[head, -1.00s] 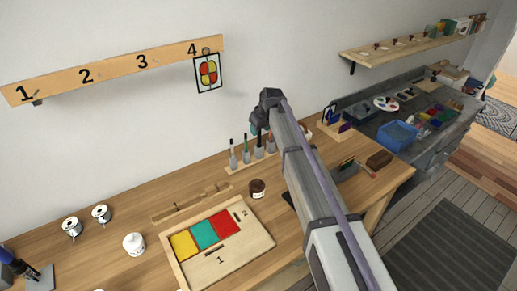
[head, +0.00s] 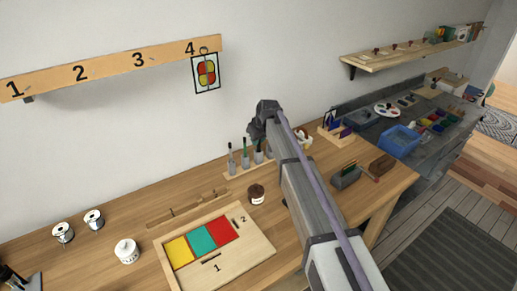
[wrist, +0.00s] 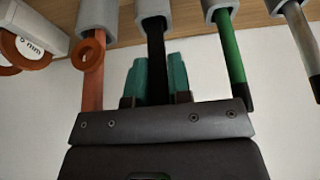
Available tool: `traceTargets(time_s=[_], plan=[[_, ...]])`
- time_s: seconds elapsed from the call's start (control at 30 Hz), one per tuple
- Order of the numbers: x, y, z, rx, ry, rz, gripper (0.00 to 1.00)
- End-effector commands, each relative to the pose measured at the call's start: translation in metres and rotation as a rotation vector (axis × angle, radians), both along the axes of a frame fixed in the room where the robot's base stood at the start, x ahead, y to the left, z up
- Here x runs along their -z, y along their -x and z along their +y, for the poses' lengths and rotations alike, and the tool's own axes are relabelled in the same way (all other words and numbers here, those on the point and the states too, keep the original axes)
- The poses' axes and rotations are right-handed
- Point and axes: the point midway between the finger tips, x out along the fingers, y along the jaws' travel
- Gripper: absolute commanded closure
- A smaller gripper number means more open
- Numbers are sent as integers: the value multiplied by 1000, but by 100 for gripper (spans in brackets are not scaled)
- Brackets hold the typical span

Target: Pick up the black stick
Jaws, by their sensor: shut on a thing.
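The black stick (wrist: 155,48) stands in a grey holder in the wrist view, between an orange-brown stick (wrist: 93,75) and a green stick (wrist: 230,60). My gripper (wrist: 158,66) has its teal fingers on either side of the black stick and is shut on it. The stick's end is still inside the holder's mouth. In the head view my arm's end is in front of the holder row (head: 247,163), and the black stick cannot be made out there.
The neighbouring sticks stand close on both sides of my fingers. A brown jar (head: 257,194) and a wooden tray with coloured tiles (head: 255,252) lie on the bench in front. A numbered rail (head: 110,68) hangs on the wall above left.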

Motion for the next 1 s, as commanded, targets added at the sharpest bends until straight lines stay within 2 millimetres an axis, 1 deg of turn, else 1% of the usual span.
traceTargets(time_s=[0.27,0.37,0.47,0.7,0.8,0.87,1.0], plan=[[0,0,0,0,0,0,100],[-6,0,0,0,0,0,100],[-21,0,0,0,0,0,100],[-82,0,0,0,0,0,100],[-99,0,0,0,0,0,100],[-103,0,0,0,0,0,100],[-103,0,0,0,0,0,100]])
